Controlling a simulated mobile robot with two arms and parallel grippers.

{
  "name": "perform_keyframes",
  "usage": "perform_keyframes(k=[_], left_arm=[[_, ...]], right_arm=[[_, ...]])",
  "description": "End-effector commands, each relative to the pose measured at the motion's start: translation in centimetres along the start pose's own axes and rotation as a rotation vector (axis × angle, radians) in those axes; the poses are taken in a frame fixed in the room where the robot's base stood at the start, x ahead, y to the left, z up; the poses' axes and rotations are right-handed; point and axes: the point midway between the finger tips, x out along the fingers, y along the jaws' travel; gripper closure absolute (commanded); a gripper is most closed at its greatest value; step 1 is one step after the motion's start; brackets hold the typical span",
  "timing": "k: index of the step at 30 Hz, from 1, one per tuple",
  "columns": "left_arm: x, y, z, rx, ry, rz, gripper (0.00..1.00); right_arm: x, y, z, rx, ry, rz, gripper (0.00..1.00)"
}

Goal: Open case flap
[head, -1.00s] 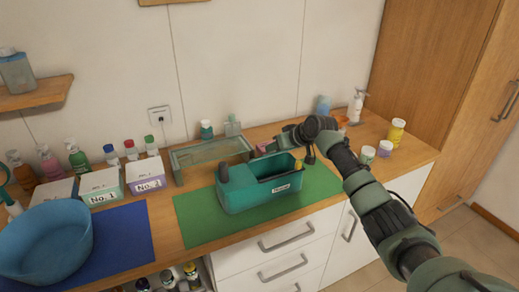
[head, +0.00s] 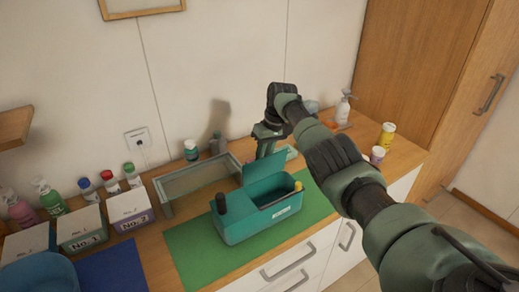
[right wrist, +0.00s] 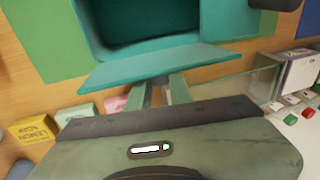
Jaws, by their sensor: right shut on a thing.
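The teal case (head: 255,222) stands on the green mat (head: 190,256), its top open over a dark inside. Its teal flap (head: 264,169) stands raised at the back edge. My right gripper (head: 266,147) is behind and above the case, at the flap's upper edge. In the right wrist view the flap (right wrist: 160,65) spans the picture before my right gripper's fingers (right wrist: 160,90), which are shut on it; the fingertips are partly hidden by it. The case (right wrist: 225,14) shows beyond the flap. My left gripper is not in view.
A clear glass box (head: 168,206) stands left of the case. Labelled boxes (head: 131,208) and bottles line the left. A yellow jar (head: 387,136) and a white pump bottle (head: 343,107) stand at the right. Small lemon soap boxes (right wrist: 33,130) show in the right wrist view.

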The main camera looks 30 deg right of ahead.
Motion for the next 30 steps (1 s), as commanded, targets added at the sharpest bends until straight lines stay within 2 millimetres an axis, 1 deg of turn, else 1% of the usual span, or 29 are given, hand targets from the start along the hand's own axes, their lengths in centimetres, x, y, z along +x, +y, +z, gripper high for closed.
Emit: perform_keyframes(k=[6,17,18,19,27,30], left_arm=[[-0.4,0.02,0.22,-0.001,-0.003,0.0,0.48],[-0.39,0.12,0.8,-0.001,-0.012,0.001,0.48],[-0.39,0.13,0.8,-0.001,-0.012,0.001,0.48],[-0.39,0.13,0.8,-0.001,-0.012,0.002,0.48],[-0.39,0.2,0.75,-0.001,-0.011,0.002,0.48],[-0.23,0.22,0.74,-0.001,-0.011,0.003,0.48]], right_arm=[[0.3,-0.16,0.75,0.005,-0.034,-0.003,1.0],[0.4,-0.19,0.81,0.006,-0.037,-0.004,1.0],[0.4,-0.19,0.81,0.006,-0.037,-0.004,0.71],[0.39,-0.19,0.8,0.006,-0.037,-0.004,0.69],[0.21,-0.1,0.72,0.006,-0.033,-0.002,0.69],[-0.26,-0.05,0.63,0.006,-0.031,-0.001,0.69]])
